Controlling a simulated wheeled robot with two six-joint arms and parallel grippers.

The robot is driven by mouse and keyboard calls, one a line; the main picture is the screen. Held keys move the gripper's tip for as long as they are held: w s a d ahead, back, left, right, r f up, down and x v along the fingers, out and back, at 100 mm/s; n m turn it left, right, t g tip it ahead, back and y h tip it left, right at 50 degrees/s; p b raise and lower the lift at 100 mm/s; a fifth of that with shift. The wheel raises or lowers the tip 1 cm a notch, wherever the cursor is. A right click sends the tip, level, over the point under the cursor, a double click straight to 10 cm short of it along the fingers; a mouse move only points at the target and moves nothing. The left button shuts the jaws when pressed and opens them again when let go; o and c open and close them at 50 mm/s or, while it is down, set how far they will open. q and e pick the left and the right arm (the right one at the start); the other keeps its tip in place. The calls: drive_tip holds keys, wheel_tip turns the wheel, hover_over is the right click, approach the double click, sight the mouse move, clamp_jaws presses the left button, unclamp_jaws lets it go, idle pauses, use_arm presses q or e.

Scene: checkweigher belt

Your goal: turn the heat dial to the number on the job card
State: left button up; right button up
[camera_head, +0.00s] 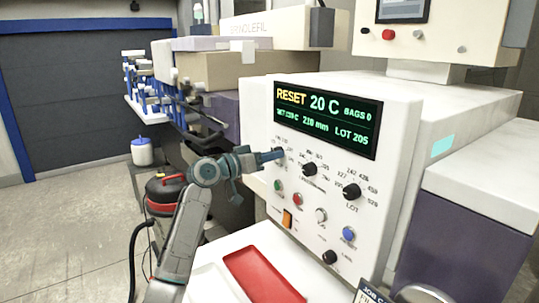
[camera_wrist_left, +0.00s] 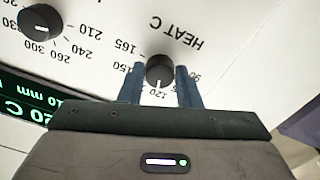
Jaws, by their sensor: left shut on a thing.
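The heat dial (camera_wrist_left: 160,71) is a black round knob on the white panel, under upside-down "HEAT C" lettering in the left wrist view. Numbers 90, 120, 150 and 165 show around it. The 120 lies just at its gripper-side edge; I cannot read its pointer surely. My left gripper (camera_wrist_left: 160,88) is shut on the dial, one blue finger on each side. In the head view the left gripper (camera_head: 276,156) reaches the panel's left side and hides the dial. The job card (camera_head: 371,292) is cut off at the bottom edge, its number out of view.
The green display (camera_head: 328,115) reads RESET, 20 C and LOT 205. More black dials (camera_head: 310,169) (camera_head: 351,191) and several coloured buttons (camera_head: 348,233) sit close by on the panel. A red tray (camera_head: 262,277) lies below. A neighbouring dial (camera_wrist_left: 40,22) is near the left finger.

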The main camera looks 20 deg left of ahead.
use_arm(q)
drive_tip(key=shift+n, duration=0.3)
idle(0.4)
drive_tip(key=o, duration=1)
drive_tip(key=shift+c, duration=0.2)
drive_tip(key=b+v, duration=0.4)
drive_tip(key=v, duration=0.6)
drive_tip(key=shift+s+a, duration=0.3)
